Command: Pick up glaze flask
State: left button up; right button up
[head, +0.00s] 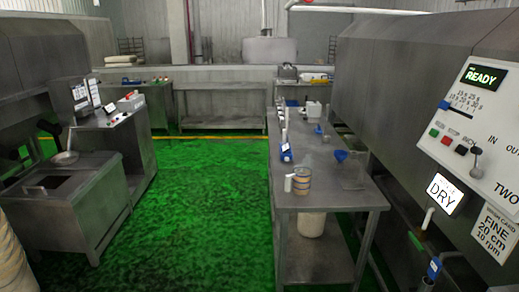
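I cannot tell which of the vessels in the head view is the glaze flask. Several small containers stand on the long metal table (325,197) right of centre. Near its front are a short stack of tins (302,181) and a small white container (288,184). Behind them are a blue-and-white item (286,153), a blue funnel-like piece (341,156) and a clear vessel (354,177). Farther back are more small bottles, too small to make out. Neither of my grippers shows in the head view.
A large drum machine with a control panel (470,130) reading READY and DRY stands along the right. A metal cabinet (70,205) stands at the left. A pale bucket (311,224) sits under the table. The green floor (200,215) between is open. An empty metal table (220,112) stands behind.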

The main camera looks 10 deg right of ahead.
aim_at(309, 161)
jog(key=i+j+z, duration=0.15)
jog(key=i+z, duration=0.2)
jog(key=i+j+z, duration=0.35)
jog(key=i+l+u, duration=0.15)
jog(key=i+u, duration=0.15)
jog(key=i, duration=0.45)
